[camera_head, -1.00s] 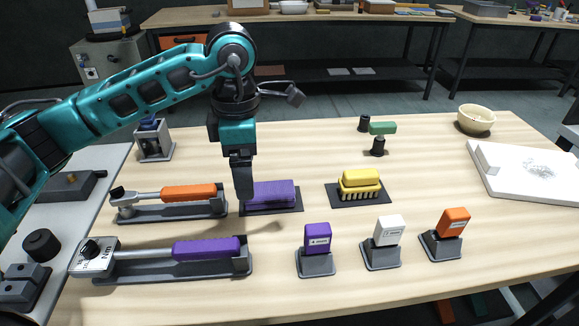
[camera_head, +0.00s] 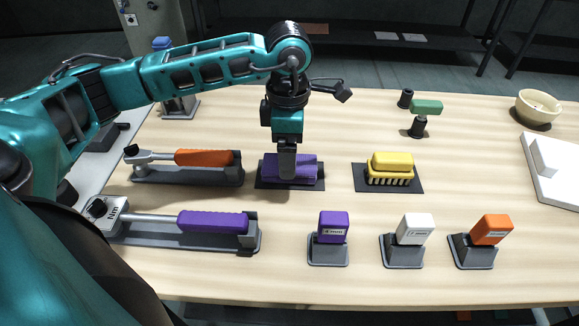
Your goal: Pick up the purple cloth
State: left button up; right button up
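The purple cloth (camera_head: 307,170) looks like a folded block lying on a dark mat (camera_head: 262,182) in the middle left of the table. My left gripper (camera_head: 287,173) points straight down at it. Its fingers are in front of the cloth in the picture and hide part of its middle. They overlap in this view, so I cannot see whether they are open or shut, or whether they touch the cloth. My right gripper is not in view.
A yellow brush (camera_head: 391,163) sits on a mat to the right. Torque wrenches with orange (camera_head: 204,158) and purple (camera_head: 212,222) handles lie in holders to the left. Purple (camera_head: 333,227), white (camera_head: 415,229) and orange (camera_head: 491,230) blocks stand in front. A bowl (camera_head: 538,107) is far right.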

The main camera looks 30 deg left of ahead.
pick_arm(q)
jog(key=f, duration=0.4)
jog(key=shift+w+a+f, duration=0.15)
jog(key=shift+w+f, duration=0.2)
jog(key=shift+f, duration=0.05)
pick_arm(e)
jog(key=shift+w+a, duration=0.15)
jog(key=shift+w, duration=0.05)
pick_arm(q)
jog(key=c, duration=1.2)
jog(key=shift+o, duration=0.2)
notch_tip(320, 180, up, 20)
jog(key=p, duration=0.1)
jog(key=shift+p, duration=0.35)
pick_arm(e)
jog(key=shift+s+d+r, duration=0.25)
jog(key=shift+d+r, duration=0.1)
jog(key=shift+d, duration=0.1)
